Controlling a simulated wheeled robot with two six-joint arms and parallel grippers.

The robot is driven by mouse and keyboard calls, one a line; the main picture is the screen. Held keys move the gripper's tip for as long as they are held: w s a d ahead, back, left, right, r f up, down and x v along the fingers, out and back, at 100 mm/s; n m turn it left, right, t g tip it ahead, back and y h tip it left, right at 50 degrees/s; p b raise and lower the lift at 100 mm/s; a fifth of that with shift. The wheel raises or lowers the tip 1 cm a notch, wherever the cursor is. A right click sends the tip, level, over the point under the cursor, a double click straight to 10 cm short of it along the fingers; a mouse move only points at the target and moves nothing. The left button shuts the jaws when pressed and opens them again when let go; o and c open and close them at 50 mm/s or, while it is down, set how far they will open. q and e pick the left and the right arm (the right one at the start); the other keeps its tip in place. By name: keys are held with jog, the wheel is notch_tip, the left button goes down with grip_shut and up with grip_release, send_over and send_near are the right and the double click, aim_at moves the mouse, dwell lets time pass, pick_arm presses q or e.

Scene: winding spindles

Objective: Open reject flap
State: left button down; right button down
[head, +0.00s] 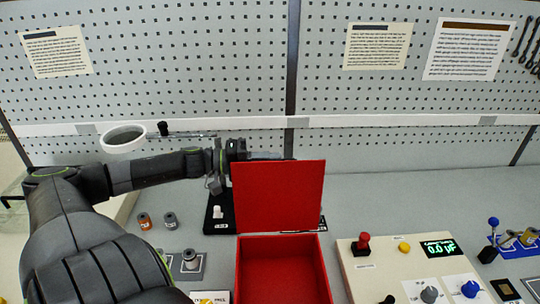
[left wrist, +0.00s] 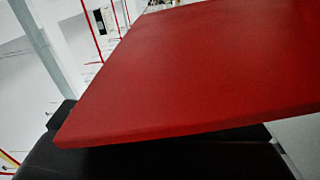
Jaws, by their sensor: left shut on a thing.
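The reject flap (head: 278,196) is a flat red panel. In the head view it stands upright above the back of an open red box (head: 240,270), whose inside shows empty. My left gripper (head: 262,156) is at the flap's top left edge, with its fingers partly hidden behind the panel. It is shut on the flap. In the left wrist view the red flap (left wrist: 190,75) fills most of the picture, close against the dark gripper parts (left wrist: 160,160). My right gripper is not in view.
Right of the box is a cream panel (head: 375,285) with a red button, knobs and a green-lit display (head: 437,248). Several small spindles stand left of the box, near a dark stand (head: 219,215). A white ring (head: 123,139) and pegboard are behind. Bare grey table lies right of the flap.

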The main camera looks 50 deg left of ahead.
pick_arm(q)
jog(key=shift+s+d+f, duration=0.1)
jog(key=shift+s+f, duration=0.1)
jog(key=shift+f, duration=0.05)
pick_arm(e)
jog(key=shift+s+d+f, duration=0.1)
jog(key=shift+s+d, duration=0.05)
pick_arm(q)
jog(key=c, duration=1.7)
grip_release()
jog(key=shift+o, duration=1.1)
jog(key=shift+w, duration=0.25)
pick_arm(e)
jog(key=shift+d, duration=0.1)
pick_arm(q)
jog(key=shift+s, duration=0.15)
